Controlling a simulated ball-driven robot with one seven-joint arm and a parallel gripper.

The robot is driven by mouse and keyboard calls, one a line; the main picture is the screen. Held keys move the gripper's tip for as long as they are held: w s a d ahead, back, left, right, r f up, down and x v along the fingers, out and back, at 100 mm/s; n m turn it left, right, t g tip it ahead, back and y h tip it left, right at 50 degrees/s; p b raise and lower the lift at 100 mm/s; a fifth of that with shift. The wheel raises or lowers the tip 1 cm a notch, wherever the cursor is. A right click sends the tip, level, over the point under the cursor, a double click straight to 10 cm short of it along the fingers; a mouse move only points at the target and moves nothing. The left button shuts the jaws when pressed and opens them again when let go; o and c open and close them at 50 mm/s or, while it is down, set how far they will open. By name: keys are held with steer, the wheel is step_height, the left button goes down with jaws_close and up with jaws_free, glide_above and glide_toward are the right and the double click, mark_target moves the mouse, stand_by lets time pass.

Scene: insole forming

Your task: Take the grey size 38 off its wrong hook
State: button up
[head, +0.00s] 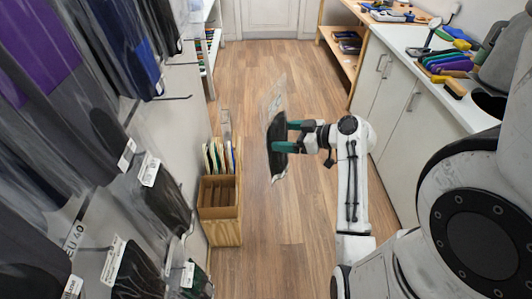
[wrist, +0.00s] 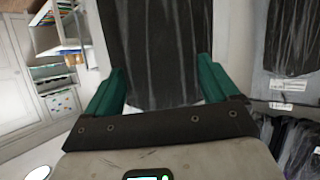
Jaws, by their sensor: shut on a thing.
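My gripper (head: 288,138) is shut on a dark insole pack (head: 277,128) in a clear bag. It holds the pack upright in the air over the open floor, clear of the hook wall on the left. In the wrist view, the dark pack (wrist: 154,50) fills the space between the two teal fingers of my gripper (wrist: 160,88). No size label can be read on the held pack. On the left wall, several packs hang on hooks, and an empty-looking hook (head: 172,98) sticks out below the blue pack (head: 128,45).
A wooden box (head: 220,212) with upright insoles stands on the floor by the wall. A white counter (head: 425,45) with tools and coloured pieces runs along the right. A wooden shelf (head: 340,60) stands behind it. The floor (head: 245,80) in the middle is clear.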

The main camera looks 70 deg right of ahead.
mark_target(269, 136)
steer(key=shift+r, duration=0.3)
steer(key=shift+w+a, duration=0.5)
steer(key=shift+w, duration=0.7)
steer(key=shift+w+a, duration=0.5)
steer(key=shift+w, duration=0.65)
steer(key=shift+w+a, duration=0.5)
steer(key=shift+w, duration=0.7)
